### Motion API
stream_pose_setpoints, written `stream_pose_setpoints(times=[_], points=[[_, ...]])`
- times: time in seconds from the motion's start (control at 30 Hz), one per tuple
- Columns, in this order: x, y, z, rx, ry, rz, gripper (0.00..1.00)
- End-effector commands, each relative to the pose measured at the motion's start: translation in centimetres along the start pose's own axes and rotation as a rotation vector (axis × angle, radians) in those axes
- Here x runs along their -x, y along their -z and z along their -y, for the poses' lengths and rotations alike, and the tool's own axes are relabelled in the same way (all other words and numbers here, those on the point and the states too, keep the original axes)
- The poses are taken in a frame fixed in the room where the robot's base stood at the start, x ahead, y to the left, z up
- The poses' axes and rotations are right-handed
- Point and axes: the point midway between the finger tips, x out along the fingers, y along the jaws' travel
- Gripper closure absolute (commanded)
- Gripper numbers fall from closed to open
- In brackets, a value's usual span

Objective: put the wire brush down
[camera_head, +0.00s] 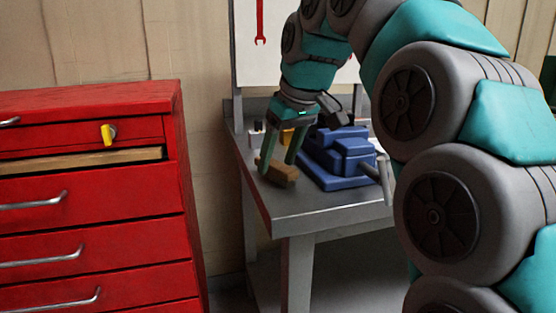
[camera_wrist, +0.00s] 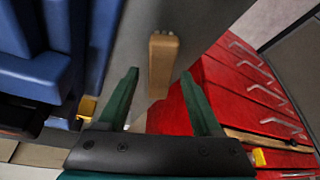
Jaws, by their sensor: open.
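The wire brush (camera_head: 284,173) shows as a brown wooden block on the grey workbench (camera_head: 310,208), near its left edge. In the wrist view the brush (camera_wrist: 162,58) lies lengthwise between and beyond my fingertips, with a gap on both sides. My gripper (camera_head: 278,165) is open, its two green fingers pointing down at the brush; it also shows in the wrist view (camera_wrist: 160,74).
A blue vise (camera_head: 343,153) stands on the bench just right of the brush. A red drawer cabinet (camera_head: 95,190) stands to the left, one drawer slightly open, with a yellow item (camera_head: 108,134) at its front. The bench front is clear.

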Motion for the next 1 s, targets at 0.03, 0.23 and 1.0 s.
stream_pose_setpoints(times=[0.03, 0.23, 1.0], points=[[0.5, 0.1, 0.0, 0.000, -0.001, -0.003, 0.34], [2.5, 0.1, 0.0, 0.000, -0.001, -0.003, 0.34], [6.8, 0.0, 0.0, 0.000, 0.000, 0.001, 0.34]])
